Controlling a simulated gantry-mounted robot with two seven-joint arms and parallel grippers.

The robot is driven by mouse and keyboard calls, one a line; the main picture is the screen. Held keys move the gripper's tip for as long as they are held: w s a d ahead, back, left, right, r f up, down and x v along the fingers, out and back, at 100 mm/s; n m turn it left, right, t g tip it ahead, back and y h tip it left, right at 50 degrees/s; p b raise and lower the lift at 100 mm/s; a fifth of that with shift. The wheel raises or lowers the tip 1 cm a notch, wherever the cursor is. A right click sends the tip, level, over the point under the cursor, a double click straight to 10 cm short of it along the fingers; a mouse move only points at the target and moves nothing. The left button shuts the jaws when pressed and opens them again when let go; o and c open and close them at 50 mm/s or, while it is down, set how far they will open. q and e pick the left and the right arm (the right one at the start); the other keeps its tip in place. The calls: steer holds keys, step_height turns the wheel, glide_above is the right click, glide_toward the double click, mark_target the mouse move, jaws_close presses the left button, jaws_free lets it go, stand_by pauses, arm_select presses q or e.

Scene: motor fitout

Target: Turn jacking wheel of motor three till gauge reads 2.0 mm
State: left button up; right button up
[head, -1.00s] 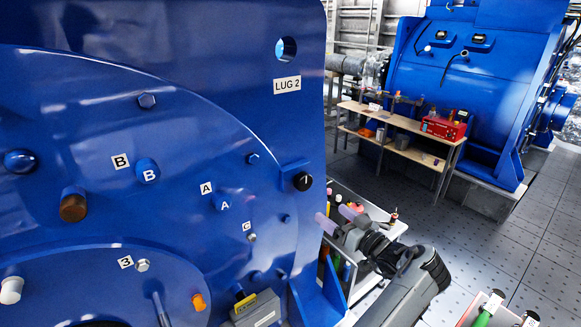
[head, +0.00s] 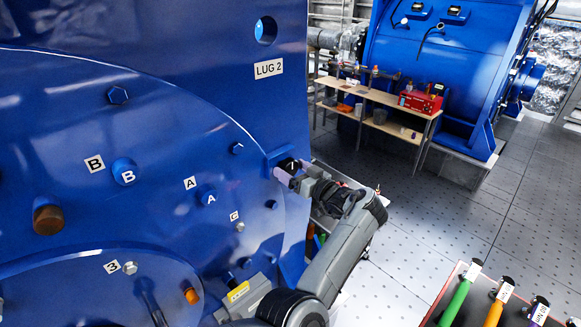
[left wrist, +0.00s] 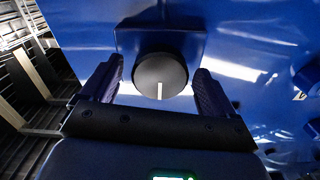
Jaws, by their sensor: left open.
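A black round knob (left wrist: 160,78) with a white line pointing down sits on a blue block of the large blue motor (head: 150,215). In the head view the knob (head: 288,164) is at the motor's right edge and partly covered by my gripper. My left gripper (head: 292,175) is open at the knob. In the left wrist view its dark fingers (left wrist: 159,82) stand on both sides of the knob, with visible gaps. A "3" label (head: 112,267) is on the motor's lower cover. I cannot make out a gauge reading. My right gripper is not in view.
Bolts and labelled plugs stick out of the motor face, with a grey box (head: 245,298) at its lower edge. A cart with coloured-handled tools (head: 455,303) stands lower right. A wooden bench (head: 385,100) and a second blue motor (head: 450,60) stand behind.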

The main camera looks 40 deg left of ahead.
arm_select(q)
steer(key=shift+a, duration=0.65)
steer(key=shift+c, duration=0.4)
steer(key=c, duration=1)
steer(key=shift+r, duration=0.1)
